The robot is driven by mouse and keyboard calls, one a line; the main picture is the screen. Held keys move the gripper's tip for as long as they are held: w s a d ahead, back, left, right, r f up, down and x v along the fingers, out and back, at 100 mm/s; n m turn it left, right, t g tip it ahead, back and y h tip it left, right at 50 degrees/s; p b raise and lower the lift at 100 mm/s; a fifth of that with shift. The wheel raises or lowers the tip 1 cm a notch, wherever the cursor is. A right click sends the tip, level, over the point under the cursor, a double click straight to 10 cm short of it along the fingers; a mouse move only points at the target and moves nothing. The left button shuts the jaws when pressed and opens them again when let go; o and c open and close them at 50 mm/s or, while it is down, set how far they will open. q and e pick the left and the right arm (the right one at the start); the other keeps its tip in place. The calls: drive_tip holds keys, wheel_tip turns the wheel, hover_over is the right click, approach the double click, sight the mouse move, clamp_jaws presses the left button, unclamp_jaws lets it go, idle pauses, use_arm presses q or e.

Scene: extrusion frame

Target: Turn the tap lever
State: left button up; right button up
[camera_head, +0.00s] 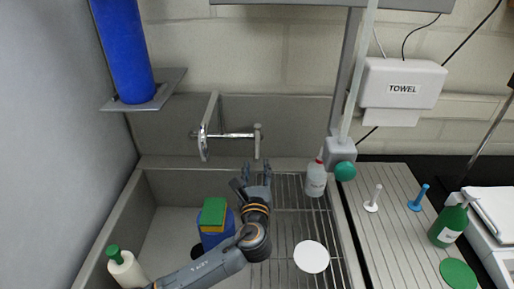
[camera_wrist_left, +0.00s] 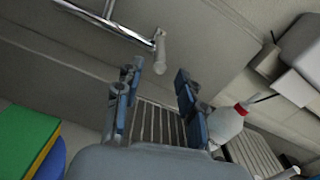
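The metal tap (camera_head: 228,136) is on the back wall of the sink, with a horizontal bar, a tall upright piece (camera_head: 209,120) at its left and a short upright handle (camera_head: 257,140) at its right end. Which of these is the lever is not certain. The bar (camera_wrist_left: 115,22) and the pale handle end (camera_wrist_left: 160,52) also show in the left wrist view. My left gripper (camera_head: 256,172) is open and empty, in front of and below the right-end handle, apart from it. Its two fingers (camera_wrist_left: 160,72) are spread in the wrist view. My right gripper is out of view.
A white bottle with a red cap (camera_head: 316,180) stands right of my left gripper. A blue container with a green top (camera_head: 213,213) is beside my left arm. A white disc (camera_head: 311,257) lies on the ribbed drainboard. A blue cylinder (camera_head: 124,50) stands on a shelf upper left.

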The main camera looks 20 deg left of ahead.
sight(257, 146)
use_arm(q)
drive_tip(key=p+x, duration=0.1)
drive_tip(key=x, duration=0.8)
drive_tip(key=shift+w+f, duration=0.1)
drive_tip(key=shift+w, duration=0.1)
drive_tip(key=shift+c, duration=0.4)
clamp_jaws()
